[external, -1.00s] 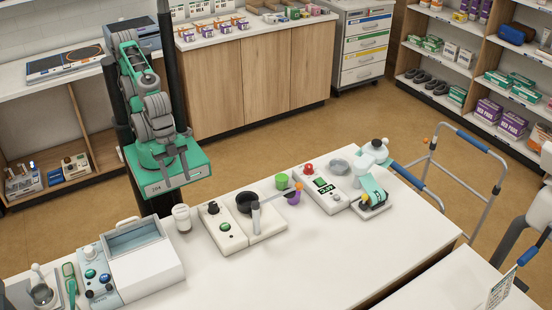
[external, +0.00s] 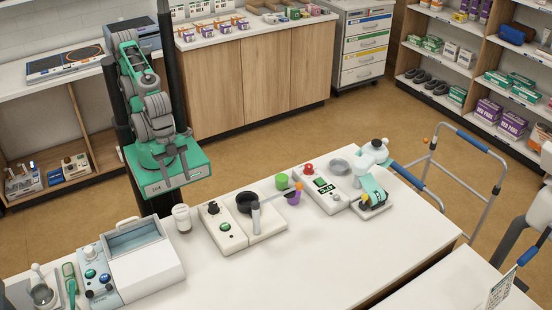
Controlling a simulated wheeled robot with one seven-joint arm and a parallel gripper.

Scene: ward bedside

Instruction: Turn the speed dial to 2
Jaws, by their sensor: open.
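My gripper (external: 176,181) hangs at the end of my folded arm, in front of my green base and behind the far edge of the white table. Its two fingers are apart with nothing between them. A white unit (external: 226,240) on the table carries a black knob (external: 213,208) and a green button (external: 225,227). A larger white box unit at the left has a front panel with teal knobs (external: 90,273). I cannot tell which knob is the speed dial, and no scale marks are readable. My gripper is apart from all of these.
The table's front middle is clear.

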